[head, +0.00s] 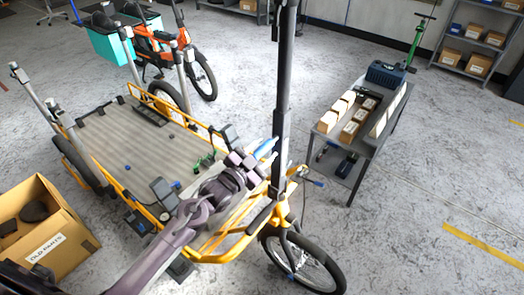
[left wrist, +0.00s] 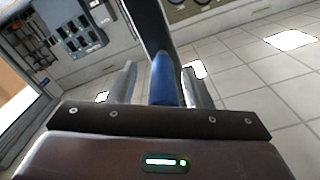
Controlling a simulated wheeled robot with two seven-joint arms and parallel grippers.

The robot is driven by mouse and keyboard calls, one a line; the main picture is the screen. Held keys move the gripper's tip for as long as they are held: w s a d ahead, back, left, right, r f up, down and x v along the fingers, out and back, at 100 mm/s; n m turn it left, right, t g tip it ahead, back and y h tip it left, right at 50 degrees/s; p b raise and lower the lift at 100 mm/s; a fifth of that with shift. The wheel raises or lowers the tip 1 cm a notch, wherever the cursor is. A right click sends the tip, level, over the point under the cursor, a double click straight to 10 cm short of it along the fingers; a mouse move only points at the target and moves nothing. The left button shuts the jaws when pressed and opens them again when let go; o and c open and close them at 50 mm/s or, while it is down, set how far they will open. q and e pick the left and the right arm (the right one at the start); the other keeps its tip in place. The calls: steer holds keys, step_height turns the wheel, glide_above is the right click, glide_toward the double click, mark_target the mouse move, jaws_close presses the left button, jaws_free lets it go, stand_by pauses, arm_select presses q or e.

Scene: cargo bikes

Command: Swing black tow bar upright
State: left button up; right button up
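The black tow bar (head: 282,120) stands close to vertical at the front of the yellow cargo bike (head: 222,240), and its top runs out of the picture. My left gripper (head: 265,152) is beside the bar's lower part. In the left wrist view the dark bar (left wrist: 150,22) rises ahead, and a blue grip (left wrist: 164,80) lies between the two fingers of my left gripper (left wrist: 160,75). The fingers stand apart, with a visible gap on the left of the blue grip. My right gripper is in neither view.
A grey metal table (head: 366,140) with several small boxes and a dark blue case (head: 390,74) stands to the right. A cardboard box (head: 75,240) is at lower left. An orange bike (head: 165,45) stands behind. The floor at lower right is clear.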

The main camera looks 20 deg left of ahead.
arm_select(q)
steer(key=shift+s+a, duration=0.2)
steer(key=shift+s, duration=0.05)
steer(key=b+v, duration=0.2)
steer(key=v, duration=0.5)
steer(key=shift+s, duration=0.1)
steer(key=s+a+f+n+g+y+b, duration=0.15)
steer(key=s+f, duration=0.25)
steer(key=f, duration=0.8)
steer(key=s+a+f+n+g+y, duration=0.2)
steer(key=s+f+g, duration=0.15)
steer(key=f, duration=0.85)
steer(key=s+a+f+n+g+y, duration=0.2)
steer(key=s+f, duration=0.2)
steer(key=f, duration=0.9)
steer(key=s+d+f+g, duration=0.1)
steer(key=s+f+g, duration=0.2)
steer(key=s+f, duration=0.3)
steer(key=s+d+f+n+g+b, duration=0.1)
steer(key=s+f+g, duration=0.2)
steer(key=s, duration=1.1)
steer(key=s+f+g, duration=0.3)
steer(key=s+f, duration=0.7)
steer(key=s, duration=0.1)
steer(key=shift+d+y, duration=0.35)
steer(key=shift+d, duration=0.05)
